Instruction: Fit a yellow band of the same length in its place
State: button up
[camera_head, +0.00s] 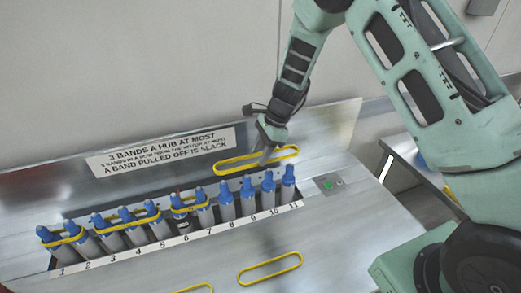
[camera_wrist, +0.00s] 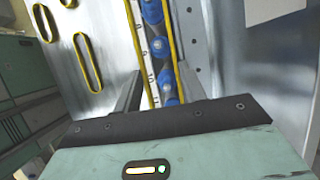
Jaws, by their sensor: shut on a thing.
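My gripper (camera_head: 265,156) is shut on a long yellow band (camera_head: 237,160), holding it stretched lengthwise above the right part of the hub row. In the wrist view, the band's two sides (camera_wrist: 179,50) run along either side of several blue-topped hubs, as seen from above. The hubs (camera_head: 247,198) are grey cylinders in a numbered rack (camera_head: 215,230). Yellow bands sit around hubs 1 and 2 (camera_head: 62,240), across hubs 3 to 5 (camera_head: 130,220), and around hubs 6 and 7 (camera_head: 190,207). Hubs 8 to 11 show no band around them.
A sign (camera_head: 160,151) is on the back panel. A small plate with a green button (camera_head: 328,186) is right of the rack.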

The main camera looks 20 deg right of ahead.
notch_tip(320, 180, down, 9)
jog(key=b, duration=0.6)
dwell(0.5)
jog(key=o, duration=1)
jog(key=shift+o, duration=0.2)
jog(key=shift+r, duration=0.15)
jog(key=b+v, duration=0.2)
jog(key=v, duration=1.5)
jog(key=shift+d+b, duration=0.15)
jog(key=shift+b, duration=0.25)
